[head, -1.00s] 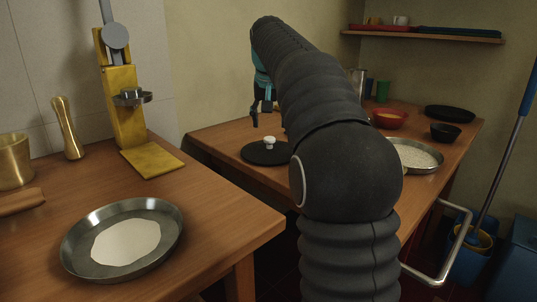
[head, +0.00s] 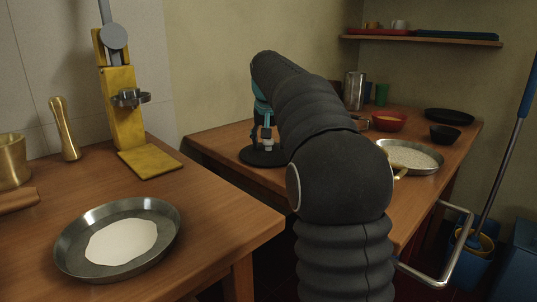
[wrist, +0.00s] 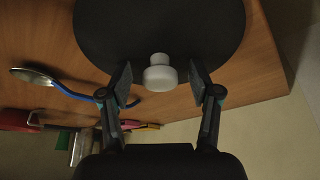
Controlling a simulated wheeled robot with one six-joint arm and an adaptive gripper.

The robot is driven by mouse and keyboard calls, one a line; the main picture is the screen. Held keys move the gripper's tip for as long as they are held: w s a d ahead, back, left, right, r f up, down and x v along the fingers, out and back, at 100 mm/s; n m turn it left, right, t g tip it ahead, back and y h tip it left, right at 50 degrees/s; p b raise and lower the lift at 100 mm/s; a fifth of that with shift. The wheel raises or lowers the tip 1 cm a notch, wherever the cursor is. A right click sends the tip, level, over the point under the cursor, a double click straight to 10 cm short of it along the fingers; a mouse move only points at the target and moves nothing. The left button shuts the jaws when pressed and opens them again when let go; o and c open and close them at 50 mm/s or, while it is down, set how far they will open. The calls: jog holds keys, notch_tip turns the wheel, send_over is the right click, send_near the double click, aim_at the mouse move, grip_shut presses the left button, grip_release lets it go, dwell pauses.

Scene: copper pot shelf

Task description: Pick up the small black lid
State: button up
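The small black lid (head: 250,158) is a flat dark disc lying on the back wooden table in the head view. In the wrist view the lid (wrist: 160,25) fills the top middle, with a white round knob (wrist: 160,74) at its near side. My gripper (wrist: 160,80) is open, with one finger on each side of the knob and a visible gap to each. In the head view my gripper (head: 266,138) is just above the lid, and my arm hides the lid's right part.
A metal pan with white contents (head: 412,158), a red bowl (head: 387,123) and a small black bowl (head: 445,133) stand on the back table. A spoon with a blue handle (wrist: 70,93) shows in the wrist view. A metal pan (head: 160,252) sits on the front table.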

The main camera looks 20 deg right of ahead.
grip_shut()
jog(key=shift+r, duration=0.1)
